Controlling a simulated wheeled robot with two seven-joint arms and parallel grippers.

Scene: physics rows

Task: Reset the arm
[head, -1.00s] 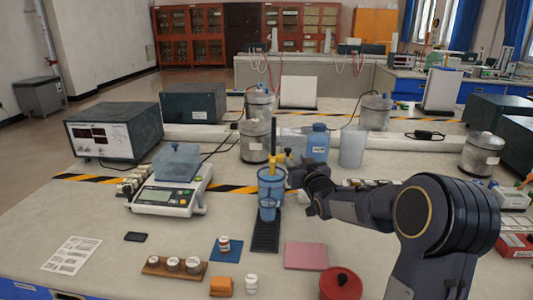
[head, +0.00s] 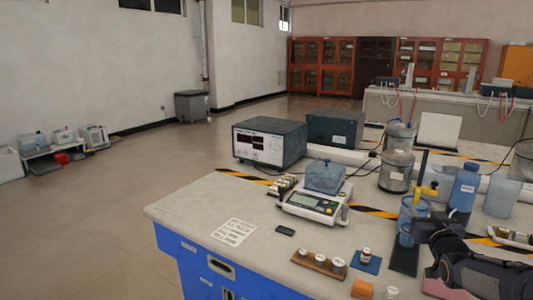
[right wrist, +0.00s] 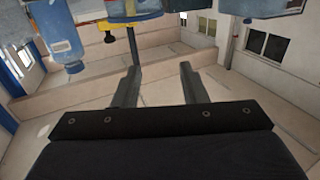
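My right arm comes in from the right in the head view. Its gripper (head: 430,222) is beside the blue beaker (head: 413,212) on the dark stand with a yellow clamp (head: 427,190). In the right wrist view the two fingers (right wrist: 159,84) stand apart with nothing between them. The yellow clamp (right wrist: 130,19) and the stand's post show just beyond the left finger; whether they touch I cannot tell. My left arm and gripper are not in view.
A digital balance (head: 315,205) and a power supply box (head: 268,142) stand left of the stand. A blue bottle (head: 464,188) stands behind the gripper. A small wooden rack (head: 318,264), a blue pad and an orange block lie in front. Open floor is at left.

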